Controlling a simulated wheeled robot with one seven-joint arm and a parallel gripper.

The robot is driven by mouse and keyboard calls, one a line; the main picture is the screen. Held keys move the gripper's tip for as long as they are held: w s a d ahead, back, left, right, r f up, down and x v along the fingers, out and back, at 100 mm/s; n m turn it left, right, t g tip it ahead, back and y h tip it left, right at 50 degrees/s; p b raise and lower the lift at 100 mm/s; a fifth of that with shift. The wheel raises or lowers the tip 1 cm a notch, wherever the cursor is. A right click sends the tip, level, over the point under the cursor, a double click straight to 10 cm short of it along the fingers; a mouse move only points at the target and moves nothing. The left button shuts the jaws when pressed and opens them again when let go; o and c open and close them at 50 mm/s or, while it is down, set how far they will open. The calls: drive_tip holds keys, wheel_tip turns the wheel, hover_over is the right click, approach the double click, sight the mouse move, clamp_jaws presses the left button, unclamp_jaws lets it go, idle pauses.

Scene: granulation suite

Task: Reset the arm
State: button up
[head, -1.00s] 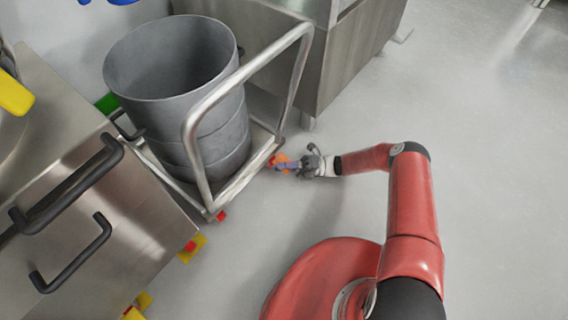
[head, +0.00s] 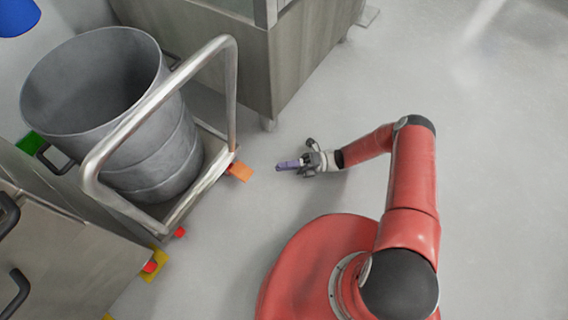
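My red arm reaches forward over the floor from the lower right of the head view and bends left at the elbow. My gripper (head: 300,163) is at its end, low over the bare floor, to the right of the cart. A purple piece points left from the gripper and a grey part sticks up beside it. I cannot tell whether the purple piece is a finger or a held thing, nor whether the fingers are open. A gap of floor separates the gripper from the cart's orange pedal (head: 239,171).
A steel cart (head: 230,80) with a tubular handle carries a large grey drum (head: 160,150) at left. Steel cabinets stand behind (head: 250,60) and at lower left (head: 70,265), the latter with black handles. The floor (head: 460,170) at right is clear.

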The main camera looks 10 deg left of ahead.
idle(0.4)
drive_tip(key=shift+w+d+r+n+h, duration=0.1)
drive_tip(key=shift+w+r+n+h, duration=0.1)
drive_tip(key=shift+r+n+h, duration=0.15)
drive_tip(key=w+d+r+n+t+h, duration=0.1)
drive_tip(key=d+r+n+h, duration=0.35)
drive_tip(key=r, duration=0.35)
drive_tip(key=w+d+r+n+t+h, duration=0.1)
drive_tip(key=d+r+n+h, duration=0.2)
drive_tip(key=r+n, duration=0.45)
drive_tip(key=w+d+r+n+t+h, duration=0.1)
drive_tip(key=d+r+n+h, duration=0.3)
drive_tip(key=r, duration=0.6)
drive_tip(key=s+d+r+n+t+h, duration=0.3)
drive_tip(key=s+d+r+n+t, duration=0.3)
drive_tip(key=s+r, duration=0.3)
drive_tip(key=s+d+r+n+t+h, duration=0.3)
drive_tip(key=s+d+r+n+t, duration=0.3)
drive_tip(key=r, duration=0.5)
wheel_tip(320, 180, up, 13)
drive_tip(key=s+d+p, duration=0.1)
drive_tip(key=p, duration=1.2)
drive_tip(key=shift+s+g, duration=0.2)
drive_tip(key=shift+g, duration=0.1)
